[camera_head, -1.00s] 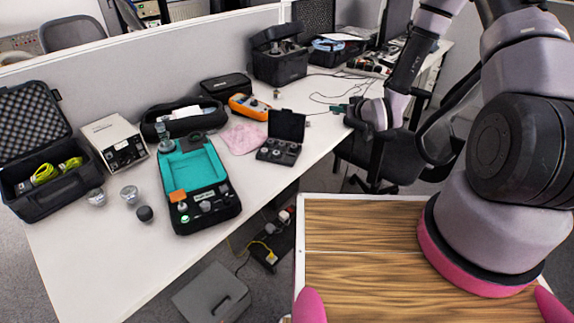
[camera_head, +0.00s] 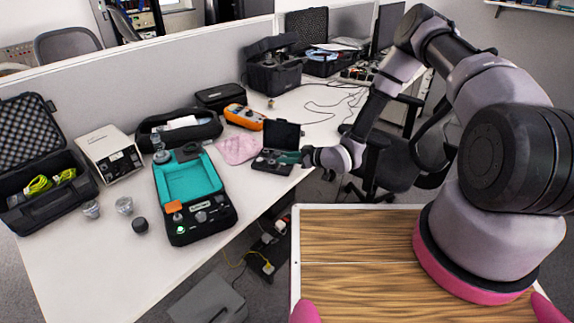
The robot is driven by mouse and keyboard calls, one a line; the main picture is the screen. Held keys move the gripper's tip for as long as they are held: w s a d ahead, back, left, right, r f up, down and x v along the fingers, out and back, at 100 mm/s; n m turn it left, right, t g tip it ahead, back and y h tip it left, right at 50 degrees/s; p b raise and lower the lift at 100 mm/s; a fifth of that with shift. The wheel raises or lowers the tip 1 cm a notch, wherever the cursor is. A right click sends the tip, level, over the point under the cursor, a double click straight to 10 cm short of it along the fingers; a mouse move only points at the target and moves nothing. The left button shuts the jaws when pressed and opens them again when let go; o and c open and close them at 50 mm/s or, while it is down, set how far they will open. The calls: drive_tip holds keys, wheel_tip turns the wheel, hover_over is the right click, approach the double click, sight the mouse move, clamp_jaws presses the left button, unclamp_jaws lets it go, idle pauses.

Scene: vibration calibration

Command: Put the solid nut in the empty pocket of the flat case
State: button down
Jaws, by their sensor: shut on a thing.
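The flat case (camera_head: 257,162) is a small black box with its lid standing open, on the right part of the white table near its front edge. Small metal pieces sit in its pockets. My gripper (camera_head: 290,157), with teal fingers, reaches in from the right, and its tips are over the right part of the case. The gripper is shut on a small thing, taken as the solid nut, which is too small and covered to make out. The fingers hide the pockets on that side, so I cannot tell which pocket lies below or whether the nut touches it.
A pink cloth (camera_head: 238,149) lies just left of the case. An orange meter (camera_head: 244,117) and a small metal piece (camera_head: 271,103) are behind it. A teal-and-black device (camera_head: 190,190) stands further left. The chair (camera_head: 385,170) is below my forearm.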

sight(287, 171)
drive_tip(key=shift+f, duration=1.45)
drive_tip(key=c, duration=0.6)
unclamp_jaws()
drive_tip(key=shift+f, duration=0.1)
drive_tip(key=shift+o, duration=0.2)
drive_tip(key=v, duration=1.2)
